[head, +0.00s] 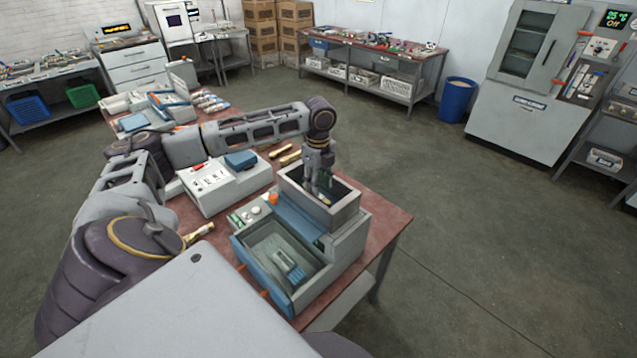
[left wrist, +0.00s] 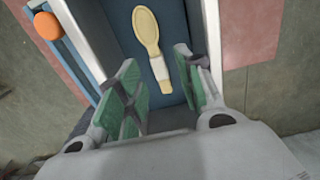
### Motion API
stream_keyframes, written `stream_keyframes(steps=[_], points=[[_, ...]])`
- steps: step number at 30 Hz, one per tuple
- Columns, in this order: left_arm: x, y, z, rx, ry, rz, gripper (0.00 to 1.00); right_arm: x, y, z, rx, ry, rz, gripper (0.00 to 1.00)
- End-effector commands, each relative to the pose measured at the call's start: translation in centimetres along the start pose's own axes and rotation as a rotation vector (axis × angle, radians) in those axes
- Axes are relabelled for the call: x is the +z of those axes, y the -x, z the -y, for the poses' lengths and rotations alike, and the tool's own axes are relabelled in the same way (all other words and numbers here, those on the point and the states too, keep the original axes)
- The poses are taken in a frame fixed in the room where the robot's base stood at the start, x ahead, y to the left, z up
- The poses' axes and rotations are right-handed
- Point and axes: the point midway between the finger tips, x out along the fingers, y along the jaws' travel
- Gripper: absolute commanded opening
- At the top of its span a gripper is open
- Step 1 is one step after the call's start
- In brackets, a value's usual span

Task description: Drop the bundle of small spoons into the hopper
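The hopper (head: 349,209) is the grey open-topped box on top of the press at the table's near right end. My left gripper (head: 319,187) reaches down into its mouth from above. In the left wrist view its green-padded fingers are spread apart, with nothing pinched between them. A bundle of small wooden spoons (left wrist: 147,30) with a white band lies below and beyond the fingertips, inside the hopper on its blue-grey floor. In the head view the bundle is mostly hidden by the gripper. My right gripper is in neither view.
The press's blue-edged front tray (head: 262,249) is below the hopper. An orange knob (head: 272,198) sits beside it. A grey control box (head: 222,190) and more spoon bundles (head: 284,154) are on the red table. Open floor lies to the right.

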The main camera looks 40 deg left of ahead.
Motion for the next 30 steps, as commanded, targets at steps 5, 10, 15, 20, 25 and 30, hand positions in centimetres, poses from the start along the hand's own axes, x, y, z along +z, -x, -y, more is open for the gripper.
stream_keyframes(steps=[5,10,15,20,25,30], points=[[0.0,1.1,0.0,0.0,0.0,0.0,0.37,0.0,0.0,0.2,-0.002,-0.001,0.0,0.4],[0.0,3.2,0.1,-0.003,0.0,0.0,0.37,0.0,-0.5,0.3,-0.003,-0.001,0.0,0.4],[0.0,5.7,0.1,-0.003,0.0,-0.001,0.37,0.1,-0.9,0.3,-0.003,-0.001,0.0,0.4],[0.0,8.2,0.1,-0.003,-0.001,0.0,0.37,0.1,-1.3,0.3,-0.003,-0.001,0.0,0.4],[-0.1,10.6,0.0,-0.002,-0.001,-0.001,0.37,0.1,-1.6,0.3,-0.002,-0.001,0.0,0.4],[0.0,12.1,0.1,-0.001,-0.001,-0.001,0.37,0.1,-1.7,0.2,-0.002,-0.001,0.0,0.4]])
